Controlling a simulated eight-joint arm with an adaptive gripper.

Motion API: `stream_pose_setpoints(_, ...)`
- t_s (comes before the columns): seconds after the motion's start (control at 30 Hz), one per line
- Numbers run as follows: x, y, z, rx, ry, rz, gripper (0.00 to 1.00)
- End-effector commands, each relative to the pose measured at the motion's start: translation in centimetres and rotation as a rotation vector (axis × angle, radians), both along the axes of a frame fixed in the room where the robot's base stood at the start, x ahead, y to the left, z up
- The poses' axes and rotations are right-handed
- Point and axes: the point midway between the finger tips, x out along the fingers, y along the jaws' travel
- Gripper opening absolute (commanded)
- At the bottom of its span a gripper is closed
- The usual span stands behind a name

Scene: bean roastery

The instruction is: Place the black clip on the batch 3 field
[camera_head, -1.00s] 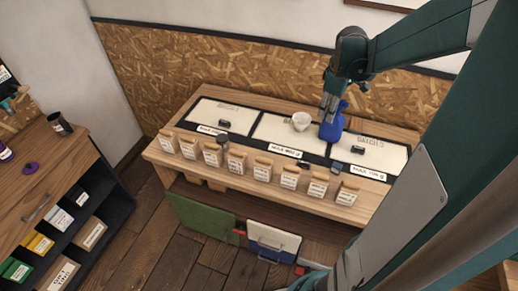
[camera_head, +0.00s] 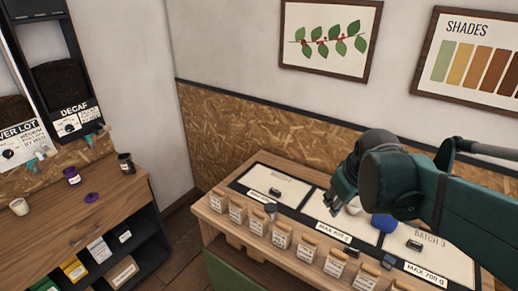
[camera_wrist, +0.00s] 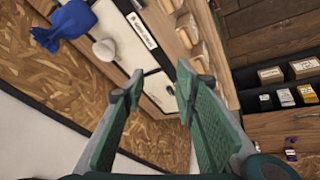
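The batch 3 field (camera_head: 445,255) is a white panel at the right of the bench, with "BATCH 3" printed on it. A small black clip-like object (camera_head: 415,245) lies on it. A similar black object (camera_head: 275,191) lies on the left white field (camera_head: 300,184). I cannot tell for certain which is the black clip. My gripper (camera_head: 340,205) hangs above the middle of the bench, left of the batch 3 field. In the wrist view my gripper (camera_wrist: 155,95) is open, with nothing between its fingers. My arm partly covers the middle field.
A blue bag (camera_head: 383,223) and a white cup (camera_head: 353,206) stand close to my gripper; both show in the wrist view. Several labelled pouches (camera_head: 282,236) line the bench front. A side counter (camera_head: 110,195) at left holds jars and a cup.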

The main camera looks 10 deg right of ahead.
Motion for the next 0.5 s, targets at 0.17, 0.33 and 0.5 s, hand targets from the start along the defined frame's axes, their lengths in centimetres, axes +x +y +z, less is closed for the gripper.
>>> stream_pose_setpoints(0.17, -1.8, 3.5, 0.4, 0.037, -0.052, -0.036, 0.29)
stream_pose_setpoints(0.33, -3.6, 6.4, 0.6, 0.081, -0.099, -0.075, 0.29)
stream_pose_setpoints(0.5, -5.4, 9.1, 0.5, 0.130, -0.144, -0.112, 0.29)
